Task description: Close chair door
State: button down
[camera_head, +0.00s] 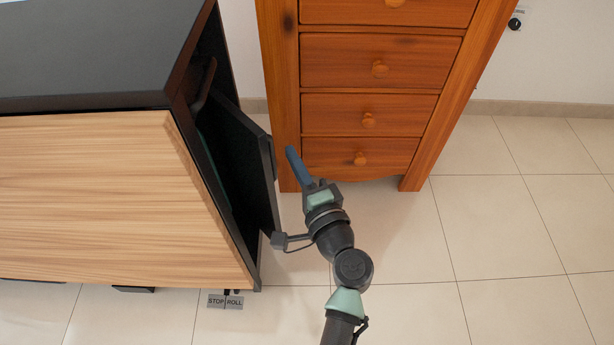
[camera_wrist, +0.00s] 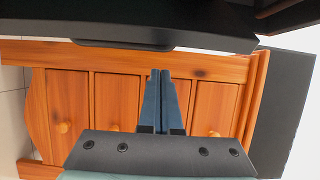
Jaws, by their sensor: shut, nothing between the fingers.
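A dark door (camera_head: 243,160) stands partly open on the right end of a cabinet (camera_head: 100,200) with a black top and a light wood front. The cabinet's dark inside shows behind the door. My gripper (camera_head: 291,152) is shut and empty, just right of the door's outer face, between the door and a wooden drawer chest. In the wrist view my gripper's fingertips (camera_wrist: 160,74) are together, and a dark panel with a raised handle-like edge (camera_wrist: 122,45) lies across the top. I cannot tell whether the fingers touch the door.
The orange wooden drawer chest (camera_head: 381,62) with round knobs stands against the wall, close behind my gripper. A small grey STOP/ROLL label (camera_head: 225,301) is at the cabinet's foot. Bare tiled floor (camera_head: 500,230) is free to the right.

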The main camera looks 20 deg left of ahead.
jog(key=shift+s+a, duration=0.4)
jog(key=shift+s, duration=0.3)
jog(key=shift+s+a, duration=0.35)
jog(key=shift+s, duration=0.35)
jog(key=s+a, duration=0.4)
jog(key=s, duration=0.2)
jog(key=shift+s+a, duration=0.25)
jog(key=shift+a, duration=0.05)
jog(key=shift+w+d, duration=0.1)
